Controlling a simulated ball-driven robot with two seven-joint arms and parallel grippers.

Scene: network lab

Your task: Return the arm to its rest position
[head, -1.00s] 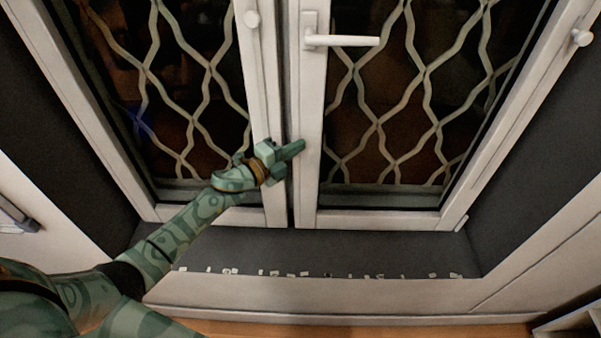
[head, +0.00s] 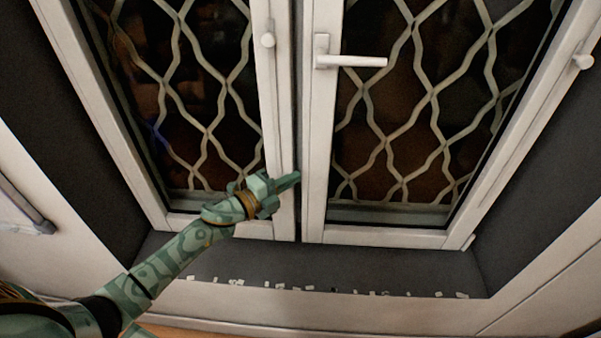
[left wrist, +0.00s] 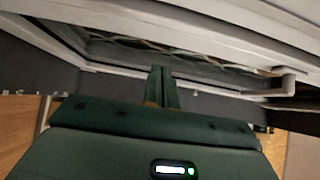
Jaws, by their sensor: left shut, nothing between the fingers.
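My left arm reaches in from the lower left in the head view. Its green patterned gripper (head: 289,182) is shut and empty, in front of the white window frames near their meeting edge. I cannot tell whether the fingertips touch the frame. In the left wrist view the two closed fingers (left wrist: 161,88) point toward the window's lower part. My right gripper is in neither view.
A double window with a white handle (head: 350,61) and wavy metal grilles (head: 420,100) fills the middle. Below it is a dark sill (head: 330,265) with several small white pieces along its front edge. A pale wall ledge (head: 250,309) runs beneath.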

